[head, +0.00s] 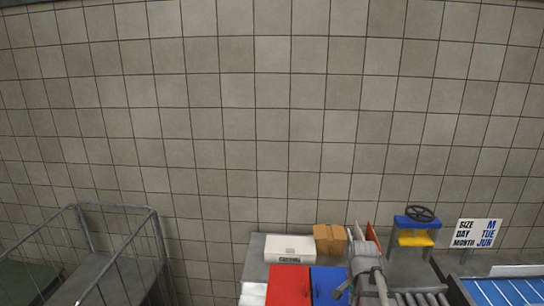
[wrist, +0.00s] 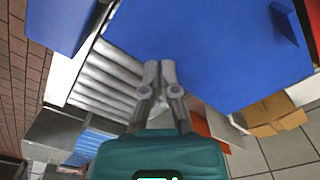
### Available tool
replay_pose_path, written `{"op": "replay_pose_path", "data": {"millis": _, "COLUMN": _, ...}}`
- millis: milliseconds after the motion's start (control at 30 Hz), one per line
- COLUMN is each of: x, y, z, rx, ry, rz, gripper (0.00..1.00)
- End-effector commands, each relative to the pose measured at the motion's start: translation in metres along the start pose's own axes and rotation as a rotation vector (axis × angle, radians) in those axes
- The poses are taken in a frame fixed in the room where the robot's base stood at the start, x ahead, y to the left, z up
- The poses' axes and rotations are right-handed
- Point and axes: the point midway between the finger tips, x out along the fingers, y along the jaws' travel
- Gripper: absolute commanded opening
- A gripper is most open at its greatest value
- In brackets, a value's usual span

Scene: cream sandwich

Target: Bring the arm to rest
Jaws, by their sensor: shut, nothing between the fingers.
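My gripper (wrist: 160,66) shows in the wrist view with its two grey fingers together, shut and empty. Just past the fingertips is a large blue surface (wrist: 210,45); I cannot tell whether the fingers touch it. In the head view my arm (head: 366,262) stands at the lower right, beside a blue board (head: 328,283). The fingertips are hard to make out there.
A red board (head: 289,285), a white box (head: 289,248) and a cardboard box (head: 329,238) lie left of my arm. A blue-and-yellow press (head: 417,230) and a sign (head: 476,233) stand right. A wire cart (head: 115,255) is far left. The tiled wall above is clear.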

Motion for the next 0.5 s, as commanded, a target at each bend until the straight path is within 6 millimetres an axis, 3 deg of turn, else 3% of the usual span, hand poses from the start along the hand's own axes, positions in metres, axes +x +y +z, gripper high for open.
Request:
{"op": "replay_pose_path", "data": {"millis": 33, "x": 0.003, "y": 0.002, "z": 0.015, "rx": -0.084, "ry": 0.000, "rz": 0.000, "gripper": 0.00}}
{"op": "replay_pose_path", "data": {"millis": 200, "x": 0.007, "y": 0.001, "z": 0.050, "rx": -0.374, "ry": 0.000, "rz": 0.000, "gripper": 0.00}}
{"op": "replay_pose_path", "data": {"millis": 500, "x": 0.012, "y": 0.005, "z": 0.096, "rx": -0.791, "ry": 0.000, "rz": 0.001, "gripper": 0.00}}
